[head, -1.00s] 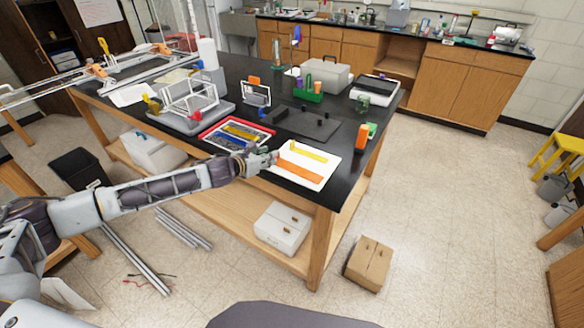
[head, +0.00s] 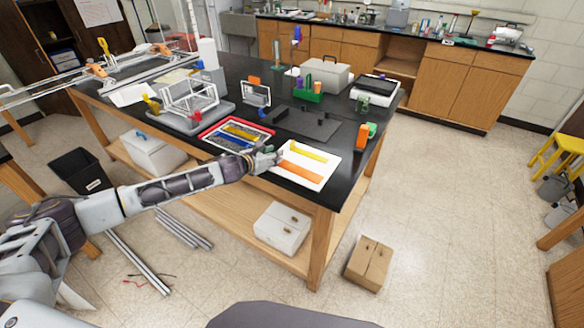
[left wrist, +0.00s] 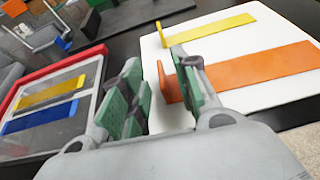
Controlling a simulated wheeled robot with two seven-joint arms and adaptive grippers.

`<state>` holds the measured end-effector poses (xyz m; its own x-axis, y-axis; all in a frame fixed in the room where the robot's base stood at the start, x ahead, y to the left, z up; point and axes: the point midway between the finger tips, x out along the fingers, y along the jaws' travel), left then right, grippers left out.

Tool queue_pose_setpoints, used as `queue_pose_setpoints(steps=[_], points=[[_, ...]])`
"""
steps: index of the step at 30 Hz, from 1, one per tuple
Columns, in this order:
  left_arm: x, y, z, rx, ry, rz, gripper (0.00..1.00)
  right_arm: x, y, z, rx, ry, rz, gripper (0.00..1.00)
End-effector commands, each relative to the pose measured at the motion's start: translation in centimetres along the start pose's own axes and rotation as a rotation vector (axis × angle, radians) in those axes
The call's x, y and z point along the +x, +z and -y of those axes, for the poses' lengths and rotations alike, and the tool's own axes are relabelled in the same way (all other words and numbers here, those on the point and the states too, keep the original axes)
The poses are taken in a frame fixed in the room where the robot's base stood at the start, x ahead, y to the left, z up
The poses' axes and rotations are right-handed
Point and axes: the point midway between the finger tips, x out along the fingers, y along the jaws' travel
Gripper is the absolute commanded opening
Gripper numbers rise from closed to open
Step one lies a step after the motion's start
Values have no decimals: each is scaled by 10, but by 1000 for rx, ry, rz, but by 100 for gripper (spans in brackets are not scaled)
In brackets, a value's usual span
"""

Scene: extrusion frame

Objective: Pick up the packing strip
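I cannot tell which strip is the packing strip. An orange strip (head: 302,172) and a yellow strip (head: 308,152) lie on a white board (head: 326,168) near the table's front edge. In the left wrist view the orange strip (left wrist: 245,69) and the yellow strip (left wrist: 212,29) each have an upright end piece at the left. My left gripper (head: 272,157) is at the board's left edge. The right finger hides part of the orange strip's left end. My right gripper is out of view.
A red-rimmed tray (head: 206,134) with a yellow strip and a blue strip lies left of the board. A dark mat (head: 318,128) is behind it. Orange and green items (head: 363,134) stand to the right, and a clear-framed box (head: 190,98) is at the left.

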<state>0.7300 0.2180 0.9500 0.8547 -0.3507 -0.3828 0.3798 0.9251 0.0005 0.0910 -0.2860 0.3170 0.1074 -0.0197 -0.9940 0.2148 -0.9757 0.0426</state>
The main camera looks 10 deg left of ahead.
Motion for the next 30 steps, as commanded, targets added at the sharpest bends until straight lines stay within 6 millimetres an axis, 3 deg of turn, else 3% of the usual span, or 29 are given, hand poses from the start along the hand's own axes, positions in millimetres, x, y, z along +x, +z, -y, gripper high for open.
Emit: queue_pose_setpoints(steps=[20,27,30], points=[[8,0,0,-1,-1,0,30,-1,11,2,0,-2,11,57],[8,0,0,-1,0,0,0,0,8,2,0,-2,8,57],[8,0,0,-1,0,0,0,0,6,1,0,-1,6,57]])
